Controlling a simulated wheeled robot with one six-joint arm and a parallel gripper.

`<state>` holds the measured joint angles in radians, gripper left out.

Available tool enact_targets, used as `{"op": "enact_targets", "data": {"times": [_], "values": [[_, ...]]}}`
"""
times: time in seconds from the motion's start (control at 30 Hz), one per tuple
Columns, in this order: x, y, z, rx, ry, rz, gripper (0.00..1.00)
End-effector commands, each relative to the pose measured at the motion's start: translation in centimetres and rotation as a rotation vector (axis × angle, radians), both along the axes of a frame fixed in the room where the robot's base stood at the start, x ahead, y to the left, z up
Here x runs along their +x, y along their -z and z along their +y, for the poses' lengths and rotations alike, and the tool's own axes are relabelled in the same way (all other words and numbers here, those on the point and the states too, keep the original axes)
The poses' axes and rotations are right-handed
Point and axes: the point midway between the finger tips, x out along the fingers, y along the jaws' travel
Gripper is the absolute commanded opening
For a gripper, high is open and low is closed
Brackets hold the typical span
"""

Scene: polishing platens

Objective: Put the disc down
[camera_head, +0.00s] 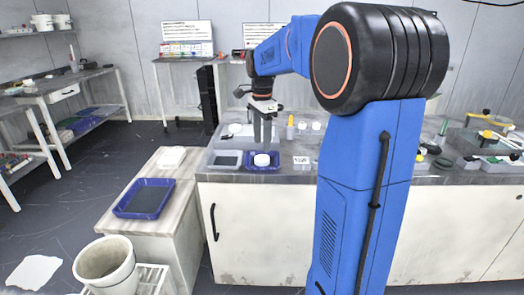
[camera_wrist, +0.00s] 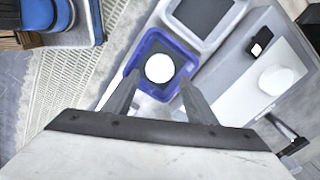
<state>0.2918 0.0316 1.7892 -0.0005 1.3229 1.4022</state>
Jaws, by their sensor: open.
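A white round disc (camera_head: 262,160) lies flat in a small blue tray (camera_head: 276,168) near the front edge of the counter. In the wrist view the disc (camera_wrist: 159,68) rests on the tray's grey floor, inside the blue rim (camera_wrist: 136,58). My gripper (camera_head: 265,146) points down above the tray. In the wrist view its two fingers (camera_wrist: 158,82) are spread apart on either side of the tray's near part, with nothing between them. The disc appears beyond the fingertips and free of them, though the exact height gap is hard to judge.
A grey-floored clear tray (camera_head: 225,160) stands just left of the blue tray. A yellow-topped bottle (camera_head: 290,128) and small white pieces stand behind to the right. A larger blue tray (camera_head: 145,198) sits on the lower bench at left. A bucket (camera_head: 105,264) stands at front left.

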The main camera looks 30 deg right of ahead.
Motion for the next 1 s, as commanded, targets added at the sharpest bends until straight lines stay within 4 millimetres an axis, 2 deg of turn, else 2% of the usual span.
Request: {"op": "enact_targets", "data": {"times": [0.1, 0.3, 0.5, 0.67, 0.77, 1.0], "values": [[0.0, -2.3, 0.0, 0.000, 0.000, -0.002, 0.51], [0.0, -5.1, 0.0, 0.000, 0.000, -0.001, 0.51], [0.0, -6.2, 0.0, 0.000, 0.000, 0.000, 0.51], [-0.4, -6.3, 0.3, -0.001, -0.017, -0.004, 0.51], [-1.6, -6.4, 1.3, -0.006, -0.081, -0.020, 0.51], [-7.5, -5.7, 5.7, -0.041, -0.398, -0.092, 0.51]]}}
